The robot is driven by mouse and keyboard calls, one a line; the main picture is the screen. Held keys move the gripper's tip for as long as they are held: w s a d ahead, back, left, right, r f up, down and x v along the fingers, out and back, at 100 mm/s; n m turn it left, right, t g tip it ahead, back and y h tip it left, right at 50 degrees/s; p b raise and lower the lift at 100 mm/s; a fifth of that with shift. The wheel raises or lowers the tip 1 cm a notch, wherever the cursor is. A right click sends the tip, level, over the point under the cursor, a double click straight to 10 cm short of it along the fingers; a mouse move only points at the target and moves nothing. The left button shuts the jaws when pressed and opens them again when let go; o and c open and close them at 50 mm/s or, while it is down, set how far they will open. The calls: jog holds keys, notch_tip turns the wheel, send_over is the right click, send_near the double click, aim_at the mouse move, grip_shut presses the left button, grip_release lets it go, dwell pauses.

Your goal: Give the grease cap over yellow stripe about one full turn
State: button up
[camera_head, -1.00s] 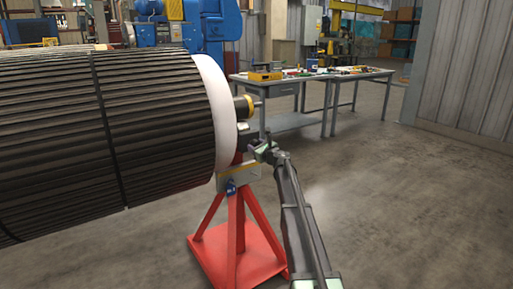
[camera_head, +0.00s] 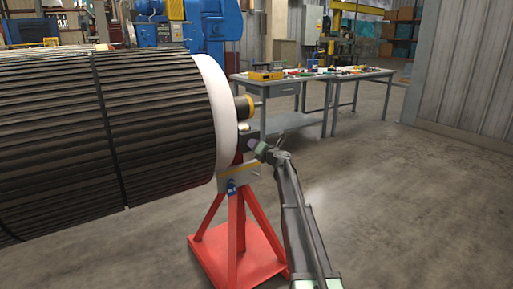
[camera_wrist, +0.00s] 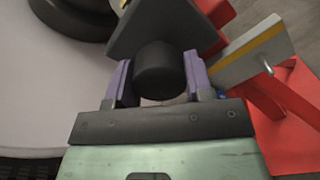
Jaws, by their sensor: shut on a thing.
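The grease cap (camera_wrist: 161,71) is a dark, short cylinder in the wrist view, in front of a dark grey block (camera_wrist: 168,28). My gripper (camera_wrist: 160,80) has its two purple fingers on either side of the cap and is shut on it. A grey plate with a yellow stripe (camera_wrist: 250,52) is to the right of the cap in the wrist view. In the head view my gripper (camera_head: 256,146) is at the shaft end of the rotor, above the yellow-striped plate (camera_head: 240,178). The cap cannot be made out there.
The large dark ribbed rotor (camera_head: 150,125) with a white end disc (camera_head: 219,110) fills the left. A red stand (camera_head: 236,235) is under its shaft end. A workbench (camera_head: 290,90) with tools stands behind. The floor at the right is clear.

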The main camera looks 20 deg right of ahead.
jog(key=m, duration=0.3)
jog(key=shift+s+m, duration=0.1)
jog(key=shift+m, duration=0.2)
jog(key=shift+a+r+m, duration=0.1)
jog(key=shift+m, duration=1.9)
jog(key=o, duration=0.9)
jog(key=s, duration=0.3)
jog(key=s+d, duration=0.1)
jog(key=s, duration=0.3)
jog(key=s+d, duration=0.1)
jog(key=s, duration=0.2)
jog(key=shift+s, duration=0.3)
